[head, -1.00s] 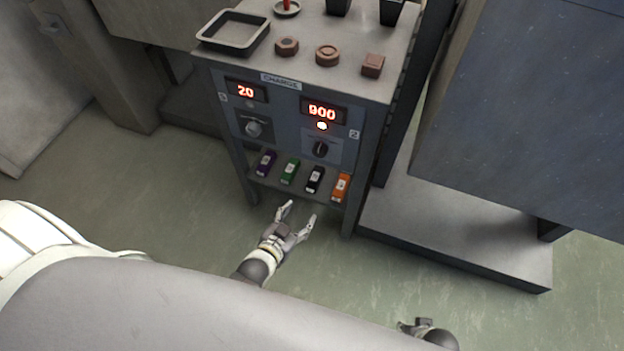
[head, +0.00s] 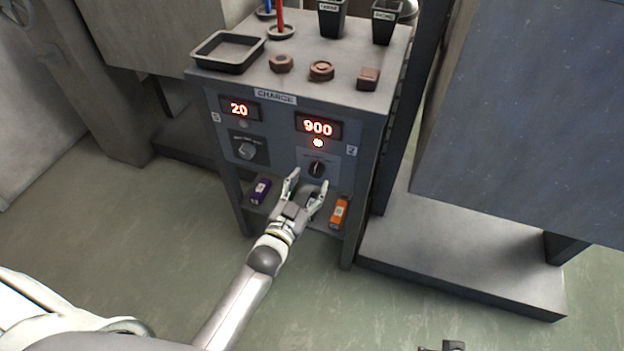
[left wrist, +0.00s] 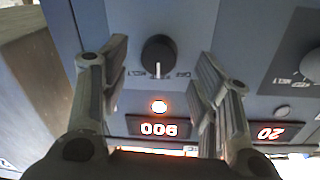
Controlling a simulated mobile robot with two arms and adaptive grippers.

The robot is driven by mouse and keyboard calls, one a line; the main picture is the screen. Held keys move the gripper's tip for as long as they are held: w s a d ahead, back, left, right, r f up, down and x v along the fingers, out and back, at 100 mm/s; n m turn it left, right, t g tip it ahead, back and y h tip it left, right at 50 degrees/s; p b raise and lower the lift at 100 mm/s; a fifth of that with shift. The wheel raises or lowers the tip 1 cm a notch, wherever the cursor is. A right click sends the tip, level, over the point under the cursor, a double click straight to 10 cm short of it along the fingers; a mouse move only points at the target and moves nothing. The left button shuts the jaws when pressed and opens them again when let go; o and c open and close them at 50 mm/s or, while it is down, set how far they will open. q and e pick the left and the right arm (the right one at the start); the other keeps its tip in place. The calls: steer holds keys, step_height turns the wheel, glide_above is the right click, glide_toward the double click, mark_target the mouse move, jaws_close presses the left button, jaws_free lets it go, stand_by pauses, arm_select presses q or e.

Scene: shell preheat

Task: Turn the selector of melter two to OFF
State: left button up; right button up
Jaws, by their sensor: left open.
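The selector of melter two is a black round knob (head: 317,168) with a pale pointer line, on the right half of the cabinet front. Above it are a lit lamp (head: 318,143) and a red display (head: 317,127) reading 900. My left gripper (head: 307,184) is open and empty just below and in front of the knob. In the left wrist view, upside down, the knob (left wrist: 158,56) shows between the open fingers, apart from them; its pointer aims at the lamp side. My right gripper (head: 442,346) barely shows at the bottom edge.
The other melter's grey knob (head: 247,150) and its display (head: 239,108) reading 20 are on the left. A purple block (head: 260,191) and an orange block (head: 339,212) lie on the shelf below. A tray (head: 228,52) and brown pieces stand on top.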

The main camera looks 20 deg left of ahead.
mark_target(315, 175)
arm_select(q)
steer(key=shift+w+d, duration=0.15)
steer(key=shift+w, duration=1.4)
arm_select(e)
steer(key=shift+v, duration=1.1)
steer(key=shift+w, duration=0.15)
arm_select(q)
steer(key=c, duration=1)
steer(key=shift+c, duration=0.2)
steer(key=n+p, duration=0.1)
steer(key=n, duration=0.3)
steer(key=shift+n, duration=0.3)
steer(key=shift+d+n+p, duration=0.1)
steer(key=shift+n+p, duration=0.2)
steer(key=shift+n, duration=0.9)
steer(key=shift+f+n+t, duration=0.1)
steer(key=shift+n+t, duration=0.2)
steer(key=shift+n, duration=0.8)
arm_select(e)
step_height(315, 175, down, 7)
steer(key=shift+f, duration=0.15)
arm_select(q)
steer(key=o, duration=1)
